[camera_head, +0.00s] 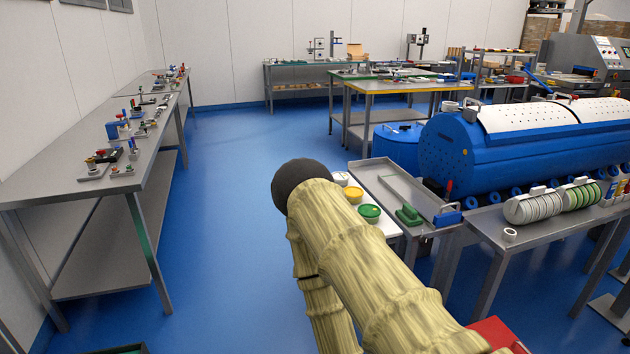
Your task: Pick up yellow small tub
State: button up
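The small yellow tub (354,195) sits on a light-coloured surface (388,228) near the picture's centre, just right of the dark rounded end of my sleeved arm. A white tub (340,179) stands behind it and a green tub (370,213) in front of it, in a row. My arm covers the left part of that surface. My gripper does not show, so its distance from the yellow tub and its state cannot be seen.
A grey tray (395,185) with a green block (408,214) lies right of the tubs. A large blue drum (470,150) stands behind. A bench with disc racks (530,207) is at right, a long table (90,200) at left. Blue floor (225,230) between is clear.

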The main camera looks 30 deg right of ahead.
aim_at(354, 194)
jog(key=i, duration=3.2)
jog(key=z, duration=1)
